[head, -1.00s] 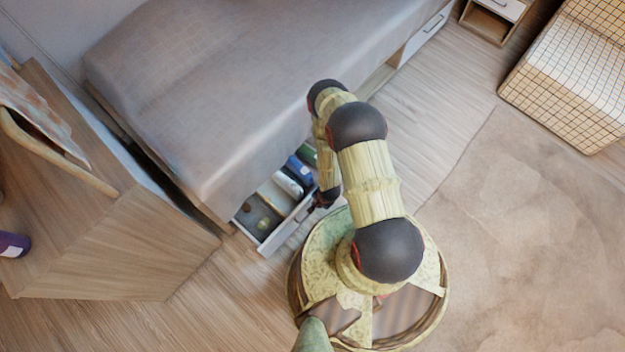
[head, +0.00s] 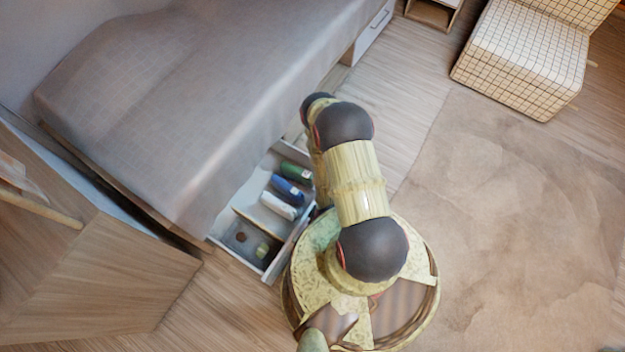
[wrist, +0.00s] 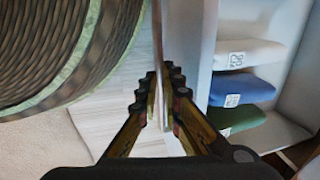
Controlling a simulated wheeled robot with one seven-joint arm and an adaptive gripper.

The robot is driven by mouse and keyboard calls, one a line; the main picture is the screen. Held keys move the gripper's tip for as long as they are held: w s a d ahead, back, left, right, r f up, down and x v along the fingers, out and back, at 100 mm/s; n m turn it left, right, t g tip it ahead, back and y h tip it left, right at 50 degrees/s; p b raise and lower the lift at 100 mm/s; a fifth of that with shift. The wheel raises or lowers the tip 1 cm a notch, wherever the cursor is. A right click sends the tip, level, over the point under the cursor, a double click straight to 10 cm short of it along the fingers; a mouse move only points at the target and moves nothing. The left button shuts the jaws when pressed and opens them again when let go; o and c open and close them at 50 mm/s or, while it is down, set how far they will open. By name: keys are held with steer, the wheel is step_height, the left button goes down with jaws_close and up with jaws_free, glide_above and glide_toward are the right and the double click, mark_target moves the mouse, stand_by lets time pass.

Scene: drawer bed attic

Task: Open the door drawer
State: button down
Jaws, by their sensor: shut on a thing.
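The white drawer (head: 216,239) under the bed stands pulled out, with its inside showing. It holds rolled cloths in green, blue and white, and small items in a front compartment. In the wrist view the drawer's front panel (wrist: 200,50) stands beside my gripper (wrist: 160,88). The gripper is shut on a thin upright bar, the drawer's handle (wrist: 158,40), which runs between its fingers. In the head view my arm hides the gripper and part of the drawer.
The bed (head: 190,90) with a grey cover overhangs the drawer. A wooden cabinet (head: 110,280) stands close at the left. My round base is just in front of the drawer. A checked chair (head: 520,60) is at the upper right, and the rug (head: 500,200) is clear.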

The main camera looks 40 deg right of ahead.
steer(key=shift+s+f, duration=0.15)
steer(key=shift+s, duration=0.1)
steer(key=c, duration=2.3)
jaws_free()
steer(key=o, duration=0.4)
steer(key=shift+w, duration=0.15)
steer(key=r, duration=0.4)
steer(key=s+r, duration=0.1)
steer(key=r, duration=0.3)
steer(key=s+r, duration=0.1)
steer(key=r, duration=0.3)
steer(key=shift+s+d, duration=0.1)
steer(key=shift+d, duration=0.25)
